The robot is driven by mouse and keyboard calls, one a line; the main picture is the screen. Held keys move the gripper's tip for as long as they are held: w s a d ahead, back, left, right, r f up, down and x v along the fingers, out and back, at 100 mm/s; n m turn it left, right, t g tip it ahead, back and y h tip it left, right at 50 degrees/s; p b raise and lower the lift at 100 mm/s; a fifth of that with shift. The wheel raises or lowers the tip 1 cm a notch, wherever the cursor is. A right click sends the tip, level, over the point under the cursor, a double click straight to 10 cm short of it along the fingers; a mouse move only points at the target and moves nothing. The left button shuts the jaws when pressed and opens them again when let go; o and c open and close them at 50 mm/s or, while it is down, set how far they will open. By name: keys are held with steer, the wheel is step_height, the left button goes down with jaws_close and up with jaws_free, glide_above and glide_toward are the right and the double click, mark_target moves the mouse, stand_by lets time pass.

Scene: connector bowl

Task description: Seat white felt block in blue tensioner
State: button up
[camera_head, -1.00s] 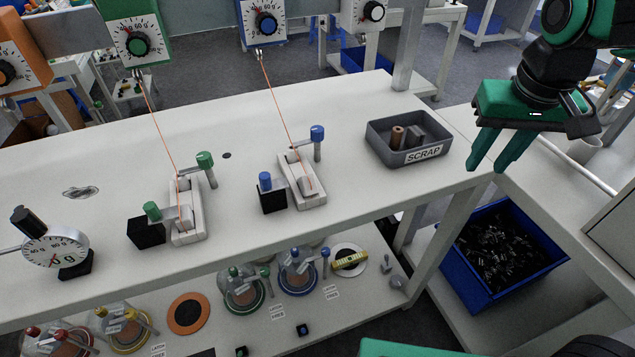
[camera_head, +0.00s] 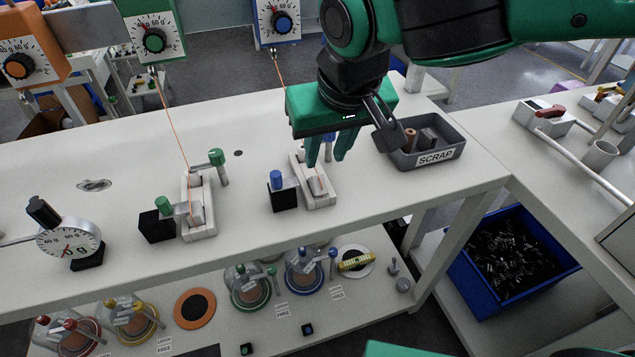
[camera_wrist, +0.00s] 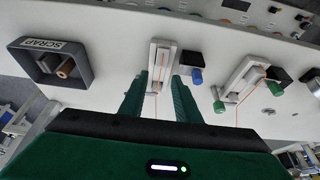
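The blue tensioner (camera_head: 322,200) is a narrow white channel with blue-capped posts and a black block on its left side. A pale block (camera_head: 318,184) shows in its near end; I cannot tell for sure that it is the white felt block. The orange thread runs down to the tensioner. My gripper (camera_head: 326,162) hangs over the tensioner's far half, fingers pointing down, and hides part of it. In the wrist view the channel (camera_wrist: 173,58) lies between the two spread fingers of my gripper (camera_wrist: 158,88). The gripper is open, with nothing visible between its fingers.
The green tensioner (camera_head: 209,228) stands to the left, with its own thread. The grey SCRAP tray (camera_head: 458,152) with small cylinders stands close on the right. A dial gauge (camera_head: 68,240) sits far left. The bench front edge is near; a blue bin (camera_head: 478,300) is below.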

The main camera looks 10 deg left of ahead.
mark_target(319, 179)
steer(key=shift+x, duration=3.65)
steer(key=shift+s+a, duration=0.1)
jaws_close()
